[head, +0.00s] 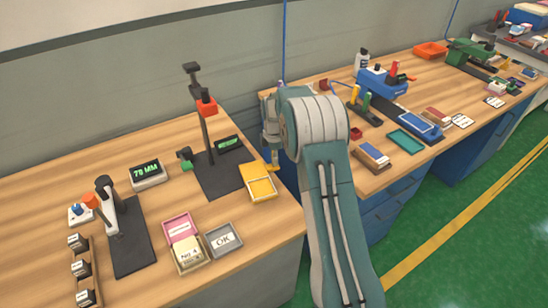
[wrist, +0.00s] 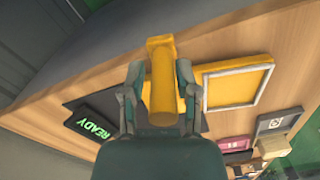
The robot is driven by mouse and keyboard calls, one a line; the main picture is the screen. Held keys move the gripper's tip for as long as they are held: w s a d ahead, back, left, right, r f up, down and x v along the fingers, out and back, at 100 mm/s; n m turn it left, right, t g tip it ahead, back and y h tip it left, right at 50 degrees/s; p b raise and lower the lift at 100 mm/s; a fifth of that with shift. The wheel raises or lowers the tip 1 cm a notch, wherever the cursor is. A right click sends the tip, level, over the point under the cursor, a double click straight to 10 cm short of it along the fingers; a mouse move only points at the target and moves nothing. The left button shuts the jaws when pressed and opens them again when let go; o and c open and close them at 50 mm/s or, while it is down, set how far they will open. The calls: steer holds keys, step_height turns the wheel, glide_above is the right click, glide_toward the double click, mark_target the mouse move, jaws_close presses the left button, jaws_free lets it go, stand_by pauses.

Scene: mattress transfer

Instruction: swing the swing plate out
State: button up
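My gripper (head: 271,140) is above the right end of the left bench, by the yellow tray (head: 259,184). In the wrist view my gripper (wrist: 160,75) has its two fingers on either side of a yellow piece (wrist: 163,90) with a round shaft and a blocky end, and appears closed on it. In the head view the yellow piece (head: 273,164) hangs below the fingers. The yellow tray (wrist: 236,84) is beside it in the wrist view. I cannot tell which part is the swing plate.
A dark stand (head: 207,135) with an orange head and a READY display (head: 229,143) is left of my gripper. An OK tray (head: 224,240), a pink-and-cream box (head: 184,243) and a 76 MM display (head: 149,174) stand further left. Blue machine (head: 383,83) is on the right bench.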

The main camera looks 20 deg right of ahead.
steer(key=shift+r, duration=0.2)
step_height(320, 180, up, 12)
steer(key=shift+f, duration=0.2)
stand_by(0.4)
stand_by(0.3)
steer(key=s+a+r+m+t, duration=0.1)
steer(key=s+a+r+m, duration=0.25)
steer(key=s+r, duration=0.4)
steer(key=s+a+r+m+t, duration=0.2)
steer(key=s+r+m, duration=0.2)
steer(key=s+r, duration=0.4)
steer(key=s+a+f+m+t, duration=0.1)
steer(key=s+m, duration=0.3)
steer(key=s, duration=0.7)
steer(key=s+a+f+m+t, duration=0.1)
steer(key=s+m, duration=0.3)
steer(key=s, duration=0.7)
steer(key=shift+a+f+m+t, duration=0.3)
steer(key=shift+a+f+m, duration=0.1)
steer(key=shift+a, duration=0.4)
steer(key=shift+w, duration=0.1)
